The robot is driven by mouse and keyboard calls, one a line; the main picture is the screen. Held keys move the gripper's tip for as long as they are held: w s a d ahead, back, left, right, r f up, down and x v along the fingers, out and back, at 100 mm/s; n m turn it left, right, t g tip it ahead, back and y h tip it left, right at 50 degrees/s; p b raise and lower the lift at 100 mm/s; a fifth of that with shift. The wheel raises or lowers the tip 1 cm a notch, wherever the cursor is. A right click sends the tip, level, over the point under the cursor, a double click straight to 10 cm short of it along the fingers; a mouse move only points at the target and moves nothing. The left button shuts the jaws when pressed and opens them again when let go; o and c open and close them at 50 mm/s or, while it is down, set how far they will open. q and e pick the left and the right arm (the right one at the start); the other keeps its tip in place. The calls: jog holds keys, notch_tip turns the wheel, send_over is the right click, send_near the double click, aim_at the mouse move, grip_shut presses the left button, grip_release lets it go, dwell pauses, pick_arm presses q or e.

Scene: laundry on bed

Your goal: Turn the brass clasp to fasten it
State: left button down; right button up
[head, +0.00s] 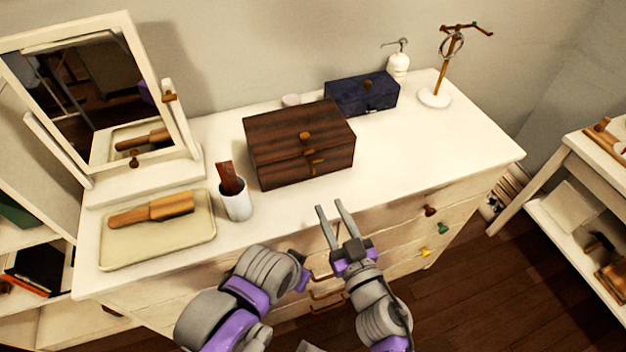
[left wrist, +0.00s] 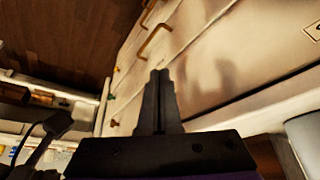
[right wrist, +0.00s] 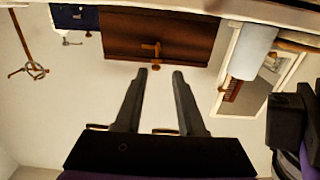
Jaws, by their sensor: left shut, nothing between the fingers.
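A dark wooden box (head: 290,150) with a closed lid stands on the white dresser. It also shows, upside down, at the top of the right wrist view (right wrist: 120,35). A small brass clasp (head: 317,161) sits on its front; in the right wrist view the clasp (right wrist: 151,46) looks like a bar lying crosswise. A brass knob (head: 305,135) is on the lid. My right gripper (head: 329,205) is open and empty, in front of the box and apart from the clasp. My left gripper (left wrist: 158,73) is shut and empty near the drawer fronts; its fingers are hard to see in the head view.
A white cup (head: 236,201) holding a brown comb and a tray (head: 180,240) with a brush stand left of the box. A blue box (head: 362,93) and a ring stand (head: 436,97) are behind right. The dresser top (head: 430,145) right of the box is clear.

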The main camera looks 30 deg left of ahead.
aim_at(314, 171)
jog(key=x, duration=1)
jog(key=shift+w+p, duration=0.35)
grip_shut()
